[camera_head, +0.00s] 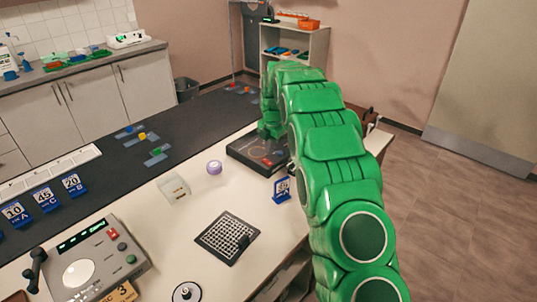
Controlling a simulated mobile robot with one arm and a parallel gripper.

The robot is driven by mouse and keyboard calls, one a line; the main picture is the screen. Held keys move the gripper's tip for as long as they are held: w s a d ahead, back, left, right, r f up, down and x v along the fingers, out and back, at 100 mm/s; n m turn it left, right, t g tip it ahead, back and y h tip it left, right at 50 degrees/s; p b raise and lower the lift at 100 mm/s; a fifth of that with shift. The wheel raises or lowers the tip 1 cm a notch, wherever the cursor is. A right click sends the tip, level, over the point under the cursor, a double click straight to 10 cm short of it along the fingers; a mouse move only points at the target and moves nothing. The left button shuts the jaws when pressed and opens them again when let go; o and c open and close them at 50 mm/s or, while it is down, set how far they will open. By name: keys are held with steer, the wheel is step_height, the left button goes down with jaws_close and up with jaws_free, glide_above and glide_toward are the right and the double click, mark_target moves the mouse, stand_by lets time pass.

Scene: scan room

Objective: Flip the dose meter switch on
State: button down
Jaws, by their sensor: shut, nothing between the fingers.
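My green arm reaches up from the lower right and bends down over the bench. My gripper (268,132) is at its far end, small and green, shut and empty, just above or at the back of a dark flat box (246,150). The box has small red marks on its right part, and my arm hides its right end. A grey console (92,262) with a green display, a round pale dial and red and green buttons stands at the lower left. I cannot read a label saying which is the dose meter, and no switch lever is clear.
A black grid plate (228,237), a clear box (174,187), a purple ball (214,167) and a blue sign (281,190) stand on the white bench. Number signs (45,197) are at the left. Floor is free at the right.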

mark_target(265, 160)
step_height(265, 160, up, 10)
steer(key=s, duration=0.1)
steer(key=shift+d, duration=0.45)
steer(key=shift+f, duration=0.15)
steer(key=shift+w+a, duration=0.5)
steer(key=f, duration=0.4)
steer(key=w+a+f, duration=0.1)
steer(key=f, duration=0.8)
steer(key=shift+w+a+f, duration=0.15)
steer(key=shift+f, duration=0.25)
steer(key=shift+w+f, duration=0.1)
